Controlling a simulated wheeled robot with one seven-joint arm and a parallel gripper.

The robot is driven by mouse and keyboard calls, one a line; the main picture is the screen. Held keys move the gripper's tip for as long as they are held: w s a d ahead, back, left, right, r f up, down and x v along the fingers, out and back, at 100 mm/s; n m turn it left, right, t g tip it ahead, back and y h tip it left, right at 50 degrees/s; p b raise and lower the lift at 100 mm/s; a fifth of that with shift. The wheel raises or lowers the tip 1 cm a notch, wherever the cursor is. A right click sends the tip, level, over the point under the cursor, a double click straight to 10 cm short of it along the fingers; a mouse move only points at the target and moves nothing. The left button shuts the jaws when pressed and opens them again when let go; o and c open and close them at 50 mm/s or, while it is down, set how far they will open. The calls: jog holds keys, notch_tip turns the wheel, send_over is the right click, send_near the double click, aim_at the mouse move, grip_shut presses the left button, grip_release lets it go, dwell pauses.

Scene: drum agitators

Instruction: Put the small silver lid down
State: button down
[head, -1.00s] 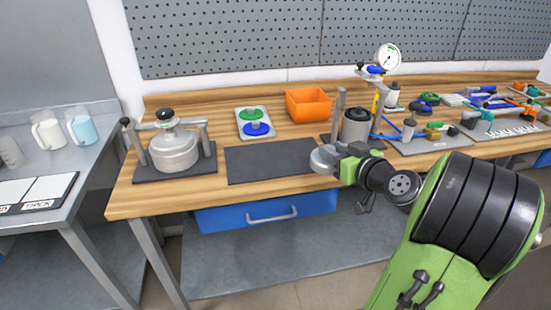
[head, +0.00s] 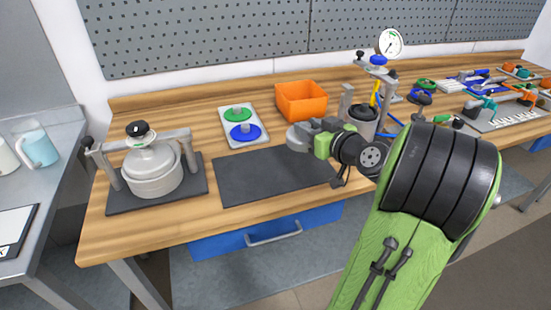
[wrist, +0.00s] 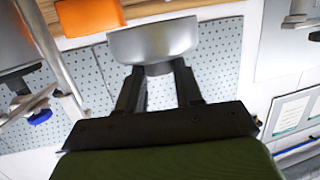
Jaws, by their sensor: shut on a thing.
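My gripper (head: 308,132) is shut on the small silver lid (head: 296,138). In the wrist view the lid (wrist: 153,40) sits between the fingertips (wrist: 156,72), a shallow round metal cup shape held by its narrower part. In the head view the lid appears over the back right part of the dark mat (head: 262,177). A gap to the mat is hard to judge. My forearm hides part of the bench to the right. A silver pot (head: 152,178) stands clamped in a frame at the left, with a black knob on top.
The dark mat's visible surface is bare. Behind it are a grey tray (head: 232,117) with green and blue discs and an orange bin (head: 302,101). A dark-topped canister (head: 361,119) and gauge stand (head: 390,44) are close right of the gripper.

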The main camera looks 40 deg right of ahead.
jog(key=f+b, duration=0.1)
jog(key=f, duration=0.2)
jog(key=f+b, duration=0.1)
jog(key=f, duration=0.2)
jog(key=f+b, duration=0.1)
jog(key=f, duration=0.2)
jog(key=shift+s, duration=0.25)
jog(key=shift+r, duration=0.15)
jog(key=c, duration=0.7)
grip_release()
jog(key=shift+c, duration=0.2)
